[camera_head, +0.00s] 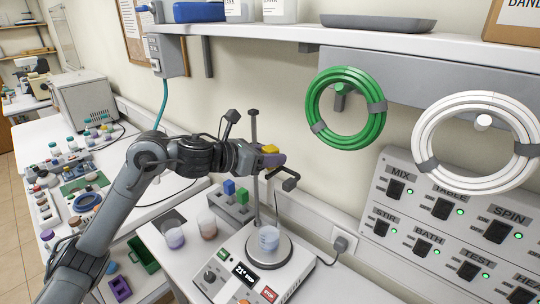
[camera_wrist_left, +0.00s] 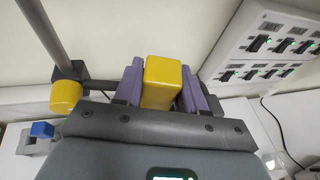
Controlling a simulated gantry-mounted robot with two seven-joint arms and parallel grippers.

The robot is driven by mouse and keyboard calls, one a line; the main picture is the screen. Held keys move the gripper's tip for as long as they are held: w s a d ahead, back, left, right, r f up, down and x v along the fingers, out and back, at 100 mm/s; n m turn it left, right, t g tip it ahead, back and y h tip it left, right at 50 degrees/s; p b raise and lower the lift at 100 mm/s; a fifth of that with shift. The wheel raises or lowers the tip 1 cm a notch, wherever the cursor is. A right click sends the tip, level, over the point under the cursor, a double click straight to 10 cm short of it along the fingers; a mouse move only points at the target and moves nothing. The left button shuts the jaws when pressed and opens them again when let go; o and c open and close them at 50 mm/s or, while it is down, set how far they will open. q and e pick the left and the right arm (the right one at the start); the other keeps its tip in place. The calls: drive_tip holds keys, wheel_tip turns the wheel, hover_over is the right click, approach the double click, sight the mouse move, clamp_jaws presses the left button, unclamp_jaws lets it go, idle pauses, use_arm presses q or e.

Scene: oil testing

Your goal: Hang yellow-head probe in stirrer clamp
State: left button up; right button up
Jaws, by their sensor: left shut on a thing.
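My left gripper (camera_head: 272,160) is shut on the yellow-head probe (camera_head: 270,149), high above the stirrer. In the left wrist view its yellow head (camera_wrist_left: 165,82) sits between the purple fingers (camera_wrist_left: 163,88). A thin dark rod hangs below the gripper, over the beaker (camera_head: 269,238) on the stirrer plate (camera_head: 285,257). The stirrer's upright post (camera_head: 254,128) stands just behind the gripper. The dark clamp (camera_head: 290,184) shows just right of and below the gripper; how near the probe is to it is unclear. My right gripper is not in view.
Two beakers (camera_head: 174,238) (camera_head: 207,226) stand left of the stirrer. A rack with blue and green blocks (camera_head: 229,187) is behind them. A switch panel (camera_head: 460,215) and coiled hoses (camera_head: 347,108) are at right. A yellow cylinder (camera_wrist_left: 65,97) shows beside the post in the wrist view.

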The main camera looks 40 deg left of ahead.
use_arm(q)
drive_tip(key=o, duration=1.2)
drive_tip(key=shift+c, duration=0.2)
